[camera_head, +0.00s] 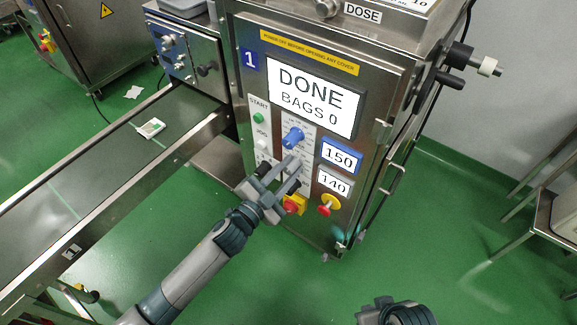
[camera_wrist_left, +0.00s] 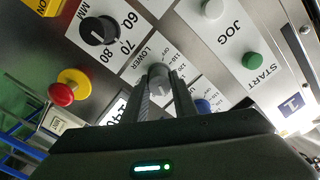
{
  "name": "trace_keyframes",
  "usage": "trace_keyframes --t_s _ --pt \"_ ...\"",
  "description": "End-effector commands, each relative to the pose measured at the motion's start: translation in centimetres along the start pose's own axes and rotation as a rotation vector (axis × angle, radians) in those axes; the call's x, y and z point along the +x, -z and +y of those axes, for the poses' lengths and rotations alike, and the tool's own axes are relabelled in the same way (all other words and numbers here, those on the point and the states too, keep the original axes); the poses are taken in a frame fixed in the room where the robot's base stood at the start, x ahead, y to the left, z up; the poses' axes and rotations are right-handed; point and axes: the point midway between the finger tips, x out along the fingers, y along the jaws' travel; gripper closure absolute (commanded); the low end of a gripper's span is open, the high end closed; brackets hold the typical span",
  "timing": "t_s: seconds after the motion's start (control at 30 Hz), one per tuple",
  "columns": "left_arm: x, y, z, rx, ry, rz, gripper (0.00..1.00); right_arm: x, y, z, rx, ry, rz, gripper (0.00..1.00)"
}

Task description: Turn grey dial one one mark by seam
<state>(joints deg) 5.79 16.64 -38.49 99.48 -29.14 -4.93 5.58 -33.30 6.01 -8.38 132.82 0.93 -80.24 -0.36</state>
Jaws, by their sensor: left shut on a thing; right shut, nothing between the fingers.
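My left gripper (camera_head: 287,171) is at the front panel of the machine (camera_head: 240,20), below the blue dial (camera_head: 293,137). In the left wrist view its two fingers (camera_wrist_left: 161,92) are shut on the grey dial (camera_wrist_left: 158,72), one on each side. The grey dial sits by the LOWER label, and the fingers hide part of its scale. In the head view the gripper hides the grey dial. Displays read 150 (camera_head: 339,156) and 140 (camera_head: 333,183). The big screen (camera_head: 314,95) reads DONE, BAGS 0. My right gripper (camera_head: 395,312) is at the bottom edge, partly cut off, away from the machine.
Close to the grey dial are a black MM dial (camera_wrist_left: 98,30), a red button on yellow (camera_wrist_left: 62,93), a white JOG button (camera_wrist_left: 212,9) and a green START button (camera_wrist_left: 252,61). A conveyor (camera_head: 120,150) carrying a small packet (camera_head: 151,128) runs left.

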Motion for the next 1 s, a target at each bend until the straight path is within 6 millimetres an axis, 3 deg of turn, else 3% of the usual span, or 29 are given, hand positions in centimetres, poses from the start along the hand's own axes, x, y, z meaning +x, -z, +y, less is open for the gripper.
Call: trace_keyframes --t_s 0.63,0.67,0.7,1.0 --pt "-0.02 0.00 0.09 0.086 0.000 0.000 0.97 -0.14 -0.81 0.61 0.006 -0.014 -0.037 1.00" --pt "-0.02 0.00 0.09 0.086 0.000 0.000 0.68 -0.14 -0.80 0.58 0.006 -0.014 -0.037 1.00" --pt "-0.02 0.00 0.09 0.086 0.000 0.000 0.58 -0.14 -0.80 0.54 0.005 -0.013 -0.037 1.00" --pt "-0.03 -0.01 0.05 0.086 0.000 0.000 0.56 -0.15 -0.76 0.34 0.003 -0.010 -0.036 1.00"
